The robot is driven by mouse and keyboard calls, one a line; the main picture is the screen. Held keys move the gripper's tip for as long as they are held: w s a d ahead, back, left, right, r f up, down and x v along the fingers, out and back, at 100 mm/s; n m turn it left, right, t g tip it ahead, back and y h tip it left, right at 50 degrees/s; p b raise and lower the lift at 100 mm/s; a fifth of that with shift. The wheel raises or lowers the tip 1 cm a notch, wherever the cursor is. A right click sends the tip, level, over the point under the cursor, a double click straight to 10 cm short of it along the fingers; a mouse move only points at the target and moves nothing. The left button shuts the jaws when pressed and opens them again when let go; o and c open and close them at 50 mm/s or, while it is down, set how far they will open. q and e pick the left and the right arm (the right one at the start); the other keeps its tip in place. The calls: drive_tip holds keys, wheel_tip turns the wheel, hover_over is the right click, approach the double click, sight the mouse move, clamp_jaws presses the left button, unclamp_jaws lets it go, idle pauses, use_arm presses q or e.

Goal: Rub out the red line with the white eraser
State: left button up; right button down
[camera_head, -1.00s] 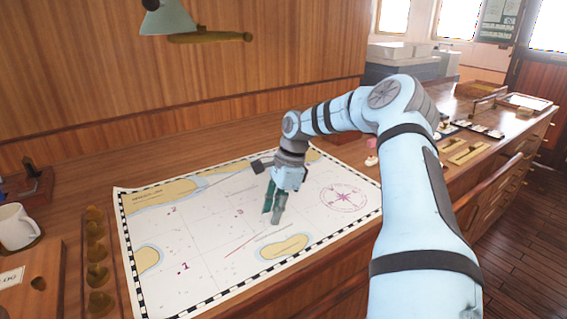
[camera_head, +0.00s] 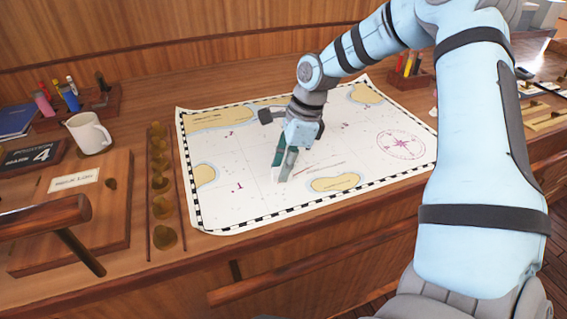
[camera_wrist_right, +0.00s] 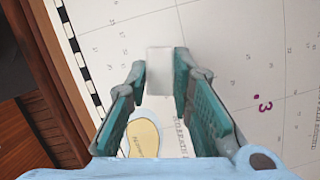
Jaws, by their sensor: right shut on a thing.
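My right gripper (camera_head: 284,176) is low over the chart (camera_head: 245,207), left of the small tan island near its front edge. In the right wrist view its green fingers (camera_wrist_right: 160,85) are shut on the white eraser (camera_wrist_right: 159,82), a pale block between the fingertips. The gripper hides the eraser in the head view. A thin, faint reddish line (camera_head: 312,167) runs just right of the fingertips; part of it may be hidden behind the gripper. I cannot make out the line in the wrist view. Whether the eraser touches the chart is unclear. My left gripper is not in view.
A white mug (camera_head: 89,135), a row of brass pieces (camera_head: 161,182) and a wooden board (camera_head: 85,200) stand left of the chart. A pen holder (camera_head: 404,76) stands behind it. A wooden rail (camera_head: 300,275) runs along the desk front. The chart around the gripper is clear.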

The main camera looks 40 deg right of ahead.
sight(327, 158)
drive_tip(key=d, duration=0.8)
drive_tip(key=shift+s+p, duration=0.35)
drive_tip(key=shift+s, duration=0.05)
drive_tip(key=d, duration=0.3)
drive_tip(key=d+b, duration=0.1)
drive_tip(key=d, duration=0.2)
drive_tip(key=s+d, duration=0.1)
drive_tip(key=d, duration=0.2)
drive_tip(key=shift+b, duration=0.3)
drive_tip(key=shift+f+b, duration=0.4)
drive_tip(key=shift+f, duration=0.05)
idle(0.3)
drive_tip(key=shift+b, duration=0.35)
idle(1.7)
drive_tip(key=shift+a, duration=0.1)
drive_tip(key=shift+a, duration=1.15)
drive_tip(key=shift+w+a+b, duration=0.1)
drive_tip(key=shift+b, duration=0.2)
